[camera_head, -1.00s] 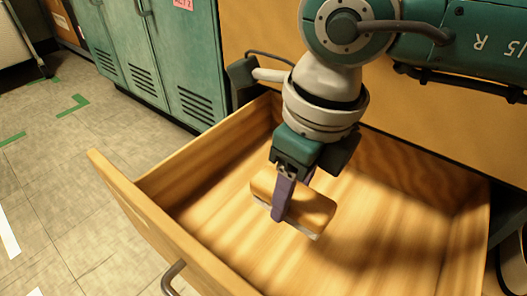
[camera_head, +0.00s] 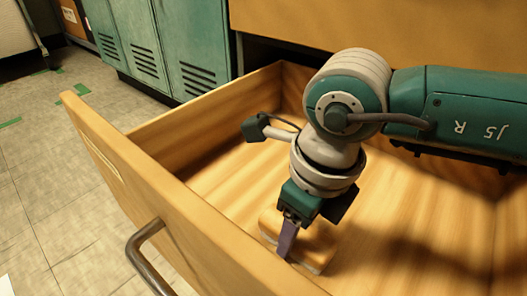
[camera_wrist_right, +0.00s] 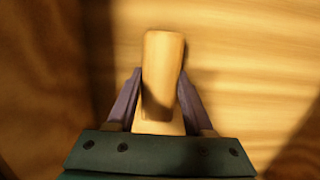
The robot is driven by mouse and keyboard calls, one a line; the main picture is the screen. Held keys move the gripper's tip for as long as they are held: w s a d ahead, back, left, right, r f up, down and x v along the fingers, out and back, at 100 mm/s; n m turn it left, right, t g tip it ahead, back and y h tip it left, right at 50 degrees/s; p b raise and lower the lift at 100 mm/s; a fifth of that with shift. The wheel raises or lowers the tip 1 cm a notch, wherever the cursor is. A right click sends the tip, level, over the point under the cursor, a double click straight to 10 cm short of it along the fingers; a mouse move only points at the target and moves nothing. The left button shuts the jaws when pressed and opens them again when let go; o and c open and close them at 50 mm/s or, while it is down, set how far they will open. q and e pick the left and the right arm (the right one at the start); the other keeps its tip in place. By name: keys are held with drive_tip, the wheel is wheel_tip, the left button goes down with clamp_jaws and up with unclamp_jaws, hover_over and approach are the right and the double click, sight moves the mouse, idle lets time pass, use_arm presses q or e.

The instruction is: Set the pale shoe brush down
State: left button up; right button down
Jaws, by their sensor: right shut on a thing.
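The pale shoe brush (camera_head: 318,238) has a light wooden back and a paler strip along its lower edge. It is low inside the open wooden drawer (camera_head: 90,128). My right gripper (camera_head: 287,243) points down into the drawer and is shut on the brush, with a purple finger on its near side. In the right wrist view the brush (camera_wrist_right: 163,75) lies between the two purple fingers (camera_wrist_right: 158,100). I cannot tell whether its underside touches the drawer floor. My left gripper is not in view.
The drawer's front panel with a metal handle (camera_head: 143,250) stands at the left and front. The drawer floor (camera_head: 225,185) looks bare around the brush. Green lockers (camera_head: 190,50) stand behind, and tiled floor (camera_head: 45,200) lies to the left.

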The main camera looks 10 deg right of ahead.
sight(307, 235)
drive_tip(key=shift+c, duration=1.4)
unclamp_jaws()
drive_tip(key=shift+r, duration=0.15)
wheel_tip(307, 235, up, 12)
drive_tip(key=s+d+p, duration=0.1)
drive_tip(key=p, duration=0.8)
